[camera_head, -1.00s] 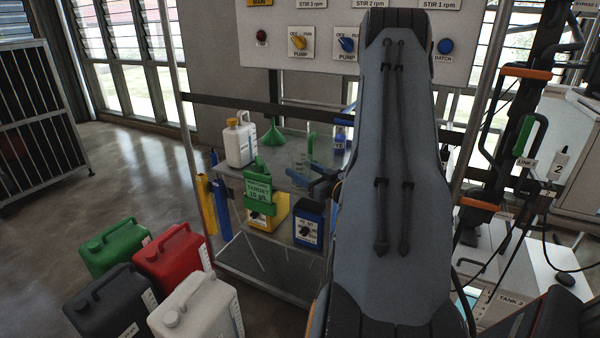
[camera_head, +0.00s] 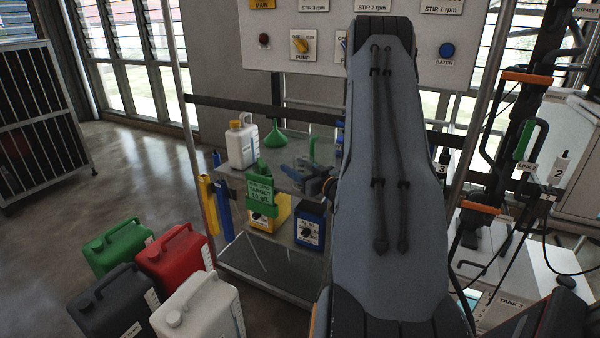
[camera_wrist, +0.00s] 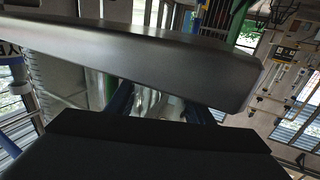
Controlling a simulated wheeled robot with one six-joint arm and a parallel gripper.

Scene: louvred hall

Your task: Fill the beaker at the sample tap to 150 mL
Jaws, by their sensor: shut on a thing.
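My gripper (camera_head: 293,174) is over the trolley's top shelf in the head view. Its blue fingers also show in the wrist view, shut on a clear, glassy thing that appears to be the beaker (camera_wrist: 150,103). A dark bar covers much of that view, so the beaker's marks and any liquid level cannot be read. In the head view my gripper and arm hide the beaker. I cannot clearly make out the sample tap. An upright green part (camera_head: 312,148) stands just behind my gripper; I cannot tell what it belongs to.
Several canisters (camera_head: 172,258) stand on the floor at front left. A control panel (camera_head: 275,52) hangs behind.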

